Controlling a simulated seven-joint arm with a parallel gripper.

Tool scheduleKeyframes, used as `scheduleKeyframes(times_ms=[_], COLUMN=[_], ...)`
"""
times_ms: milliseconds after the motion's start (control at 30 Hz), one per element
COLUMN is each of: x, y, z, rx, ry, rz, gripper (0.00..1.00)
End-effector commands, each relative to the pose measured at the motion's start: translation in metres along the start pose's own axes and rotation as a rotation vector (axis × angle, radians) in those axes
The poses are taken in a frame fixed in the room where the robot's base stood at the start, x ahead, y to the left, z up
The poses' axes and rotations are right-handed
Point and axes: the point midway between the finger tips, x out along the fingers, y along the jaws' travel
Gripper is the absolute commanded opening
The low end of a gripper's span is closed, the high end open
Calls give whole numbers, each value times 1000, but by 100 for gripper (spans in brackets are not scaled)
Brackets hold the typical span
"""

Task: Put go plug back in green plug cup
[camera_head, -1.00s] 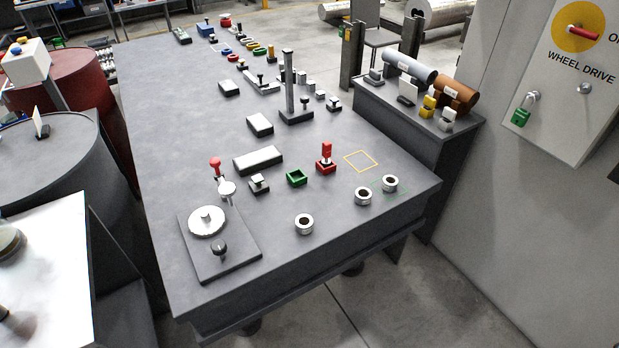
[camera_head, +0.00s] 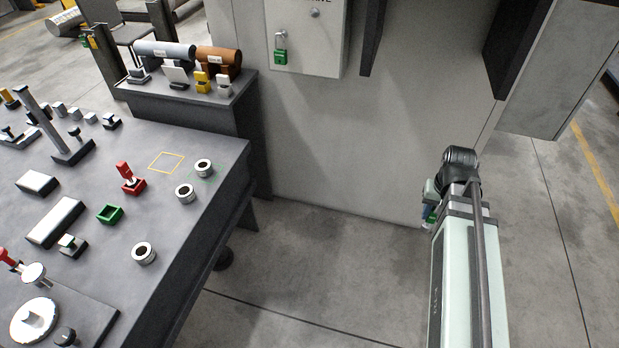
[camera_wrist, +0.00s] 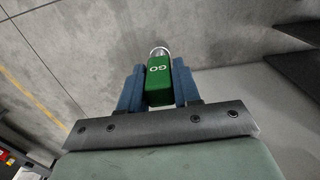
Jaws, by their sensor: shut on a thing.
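In the wrist view my gripper (camera_wrist: 158,88) is shut on the green go plug (camera_wrist: 158,80), a block marked GO with a round metal end pointing away. In the head view my gripper (camera_head: 430,210) is at the right, beside the grey wall and well away from the table; the plug is hard to make out there. The green square cup (camera_head: 110,213) sits empty on the dark table at the left. Beside it a red plug (camera_head: 126,174) stands in a red cup (camera_head: 133,187).
Several steel rings (camera_head: 185,193) stand near the right edge of the dark table (camera_head: 190,235). A grey cabinet with a green padlock (camera_head: 281,56) is on the wall. Open floor (camera_head: 320,270) lies between table and arm.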

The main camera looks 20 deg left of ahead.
Motion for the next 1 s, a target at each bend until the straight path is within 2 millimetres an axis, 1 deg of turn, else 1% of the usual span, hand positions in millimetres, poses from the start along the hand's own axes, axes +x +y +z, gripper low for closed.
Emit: scheduleKeyframes(times_ms=[67,167,267,667,1000], x=[0,0,0,-6,-13], y=[-4,-16,-35,-138,-227], z=[0,0,1,13,30], rx=[-7,-28,-64,-253,-413], ry=[0,0,0,0,1], rz=[0,0,0,0,0], gripper=[0,0,0,0,0])
